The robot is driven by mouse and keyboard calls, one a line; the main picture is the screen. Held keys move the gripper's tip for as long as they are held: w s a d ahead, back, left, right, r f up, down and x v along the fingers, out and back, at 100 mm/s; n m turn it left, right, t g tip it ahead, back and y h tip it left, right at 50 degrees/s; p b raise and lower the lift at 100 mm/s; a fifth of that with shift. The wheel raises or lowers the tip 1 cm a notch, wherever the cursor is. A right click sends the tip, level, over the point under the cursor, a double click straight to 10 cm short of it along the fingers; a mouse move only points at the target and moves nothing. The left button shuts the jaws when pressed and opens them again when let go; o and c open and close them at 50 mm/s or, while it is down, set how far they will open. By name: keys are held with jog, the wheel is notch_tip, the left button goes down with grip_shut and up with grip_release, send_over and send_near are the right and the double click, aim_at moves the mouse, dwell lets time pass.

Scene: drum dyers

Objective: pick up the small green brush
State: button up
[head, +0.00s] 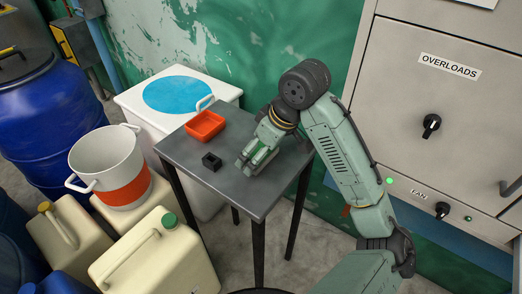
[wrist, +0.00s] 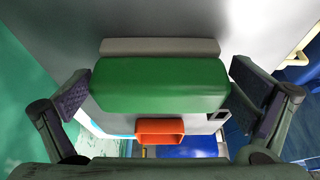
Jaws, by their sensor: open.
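The small green brush (wrist: 160,85) lies close in front of my gripper in the wrist view. It is a green block with a pale grey strip along its far side. In the head view, the brush (head: 260,156) shows as a bit of green at my gripper (head: 252,163), low over the grey table (head: 235,191). In the wrist view my gripper's (wrist: 161,97) two fingers stand open, one at each end of the brush. The brush's underside is hidden.
An orange tray (head: 205,125) and a small black block (head: 211,161) are on the table, left of my gripper. A white bin with a blue lid circle (head: 178,94) stands behind. Jugs (head: 157,256) crowd the left. A grey cabinet (head: 440,100) stands at the right.

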aim_at(261, 146)
jog(key=c, duration=1.1)
jog(key=shift+o, duration=0.2)
jog(key=shift+r, duration=0.45)
jog(key=r, duration=0.2)
jog(key=shift+s+r+b, duration=0.2)
jog(key=shift+r+b, duration=0.1)
jog(key=s+d+r+b, duration=0.1)
jog(key=s+b, duration=0.1)
jog(key=s, duration=1.3)
jog(key=shift+s+d+r, duration=0.2)
jog(key=shift+s, duration=0.05)
